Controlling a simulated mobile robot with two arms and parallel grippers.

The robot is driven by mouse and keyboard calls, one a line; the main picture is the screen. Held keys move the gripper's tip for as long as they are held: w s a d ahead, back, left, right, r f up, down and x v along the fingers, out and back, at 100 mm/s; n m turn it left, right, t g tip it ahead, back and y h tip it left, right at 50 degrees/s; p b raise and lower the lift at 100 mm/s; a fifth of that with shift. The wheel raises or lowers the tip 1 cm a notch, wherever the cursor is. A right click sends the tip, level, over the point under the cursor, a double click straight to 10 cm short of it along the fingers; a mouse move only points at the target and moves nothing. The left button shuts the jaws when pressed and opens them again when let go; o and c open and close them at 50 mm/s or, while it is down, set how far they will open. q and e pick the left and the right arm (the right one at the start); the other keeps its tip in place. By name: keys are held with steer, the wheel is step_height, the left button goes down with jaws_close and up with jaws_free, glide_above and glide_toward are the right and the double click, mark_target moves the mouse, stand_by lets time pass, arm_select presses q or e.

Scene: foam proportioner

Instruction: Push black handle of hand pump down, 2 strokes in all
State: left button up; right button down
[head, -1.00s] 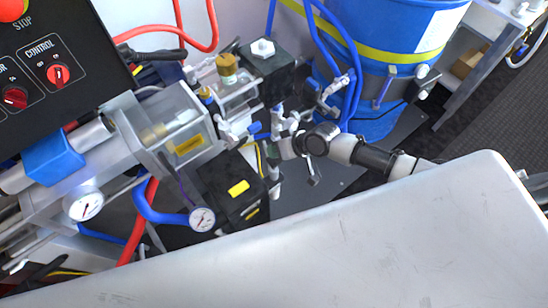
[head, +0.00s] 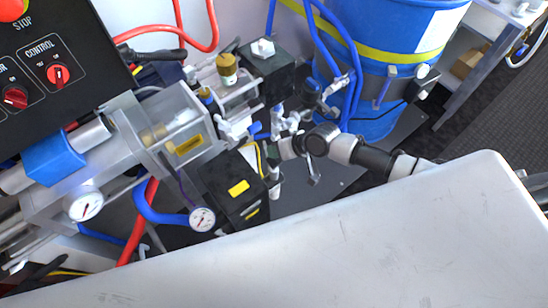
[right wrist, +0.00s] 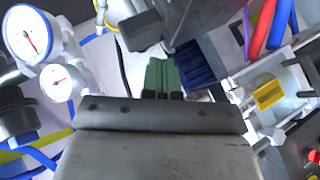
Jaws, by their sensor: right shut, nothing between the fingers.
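My right gripper (head: 274,160) is in the middle of the head view, just right of a black box (head: 226,193) with yellow labels. Its arm comes in from the right, above the pale surface. In the right wrist view its green fingertips (right wrist: 162,74) are together, with nothing held between them. A small black block (right wrist: 141,31) is just beyond the fingertips, beside a larger dark grey body (right wrist: 196,20). I cannot tell for sure which black part is the hand pump's handle, or whether the gripper touches it. My left gripper is not in view.
A pale flat surface (head: 330,240) fills the front. A blue drum (head: 385,40) stands at the back right, with blue hoses beside it. The black control panel (head: 50,70), a clear-walled block (head: 180,135), gauges (head: 84,205) and red hoses crowd the left.

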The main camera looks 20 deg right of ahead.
steer(key=shift+f, duration=0.15)
steer(key=shift+f+b, duration=0.25)
steer(key=shift+b, duration=0.05)
steer(key=shift+s+f+b, duration=0.1)
steer(key=shift+f+b, duration=1.35)
steer(key=shift+f, duration=0.3)
stand_by(1.5)
steer(key=shift+r, duration=0.1)
steer(key=shift+r+p, duration=1.95)
steer(key=shift+r, duration=0.1)
step_height(320, 180, up, 5)
steer(key=p, duration=0.4)
steer(key=shift+r+p, duration=0.1)
steer(key=shift+p, duration=0.3)
stand_by(1.1)
